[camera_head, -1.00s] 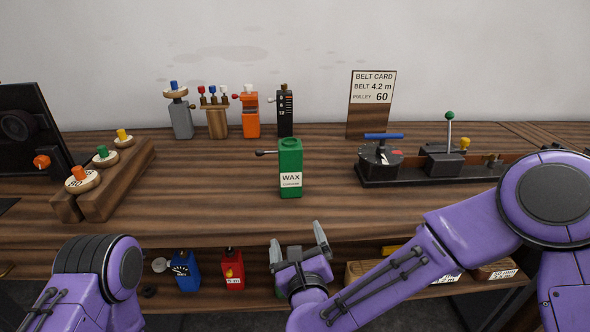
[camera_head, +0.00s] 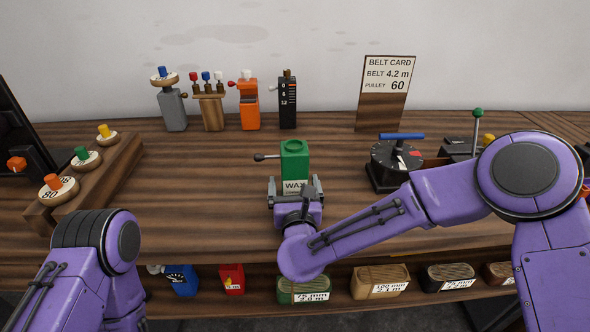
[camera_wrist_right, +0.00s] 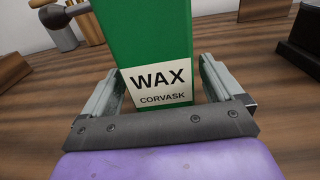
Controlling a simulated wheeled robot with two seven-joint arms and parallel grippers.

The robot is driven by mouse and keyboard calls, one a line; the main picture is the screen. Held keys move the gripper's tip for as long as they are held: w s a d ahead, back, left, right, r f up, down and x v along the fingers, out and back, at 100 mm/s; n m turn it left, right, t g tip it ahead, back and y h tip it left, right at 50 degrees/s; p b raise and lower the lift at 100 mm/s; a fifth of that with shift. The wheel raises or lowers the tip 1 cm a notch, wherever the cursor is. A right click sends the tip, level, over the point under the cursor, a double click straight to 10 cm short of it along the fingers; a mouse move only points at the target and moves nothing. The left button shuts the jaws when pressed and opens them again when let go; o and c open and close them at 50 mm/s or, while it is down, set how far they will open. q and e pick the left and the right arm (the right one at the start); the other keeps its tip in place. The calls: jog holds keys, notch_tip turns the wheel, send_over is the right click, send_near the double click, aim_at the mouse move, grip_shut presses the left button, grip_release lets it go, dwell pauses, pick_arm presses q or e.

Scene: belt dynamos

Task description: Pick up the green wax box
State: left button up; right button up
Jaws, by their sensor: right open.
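The green wax box (camera_head: 294,160) stands upright on the wooden bench, with a white WAX label on its front and a dark-tipped lever at its left side. My right gripper (camera_head: 295,183) is open at the front of the box, with its fingers pointing toward it. In the right wrist view, the box (camera_wrist_right: 148,45) stands between the two spread fingers (camera_wrist_right: 160,88), and gaps show beside it. Part of its lower front is hidden by the gripper in the head view. My left arm shows at the lower left, but its gripper is out of view.
A wooden rack (camera_head: 115,160) with coloured-knob discs stands left. Several small devices, including an orange one (camera_head: 249,105), line the back. A belt card (camera_head: 385,95) and a black dial device (camera_head: 395,165) stand right. A lower shelf holds labelled boxes (camera_head: 380,281).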

aim_at(293, 176)
jog(key=w, duration=0.2)
jog(key=shift+w+r+p, duration=0.1)
jog(key=shift+w+p, duration=0.2)
jog(key=shift+w, duration=0.3)
jog(key=c, duration=1.4)
